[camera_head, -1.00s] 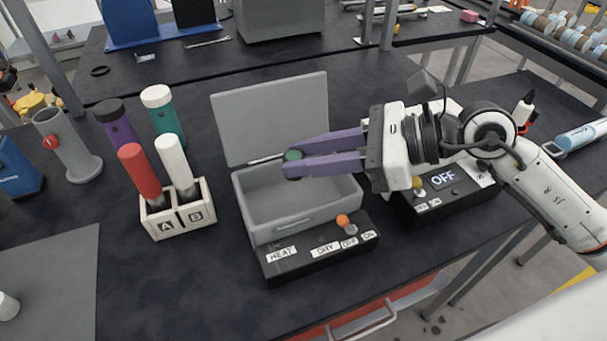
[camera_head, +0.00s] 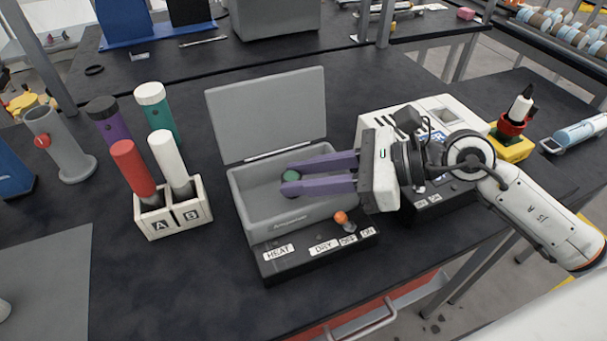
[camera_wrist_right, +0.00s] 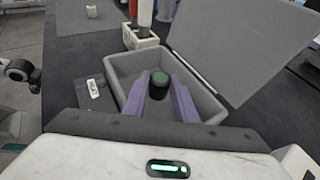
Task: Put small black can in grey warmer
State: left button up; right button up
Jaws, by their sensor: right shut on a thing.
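The grey warmer (camera_head: 240,196) stands on the dark table with its lid (camera_head: 270,115) raised. Its tray also shows in the right wrist view (camera_wrist_right: 209,108). My right gripper (camera_head: 290,183) reaches in from the right with purple fingers inside the warmer's opening. It is shut on the small black can, whose green top (camera_head: 291,176) shows between the fingertips. In the right wrist view the black can (camera_wrist_right: 159,92) stands between the fingertips, above or at the tray floor; I cannot tell if it touches. My left gripper is not in view.
The warmer's front panel (camera_head: 310,262) has HEAT and DRY labels and an orange-topped lever (camera_head: 341,218). A white A/B rack (camera_head: 157,232) with red and white tubes stands left. A white device (camera_head: 380,128) stands right, partly behind my arm.

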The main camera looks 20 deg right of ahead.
jog(key=o, duration=1)
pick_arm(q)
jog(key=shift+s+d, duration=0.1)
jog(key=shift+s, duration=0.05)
pick_arm(e)
jog(key=shift+r+p, duration=0.5)
jog(key=shift+p, duration=0.15)
jog(key=b+v, duration=0.1)
jog(key=v, duration=0.4)
jog(key=shift+s+d+f+b, duration=0.1)
jog(key=shift+f+b, duration=0.05)
jog(key=shift+b, duration=0.2)
pick_arm(q)
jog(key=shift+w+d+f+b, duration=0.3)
jog(key=shift+b, duration=0.25)
pick_arm(e)
jog(key=shift+r+v, duration=0.2)
jog(key=shift+v, duration=3.25)
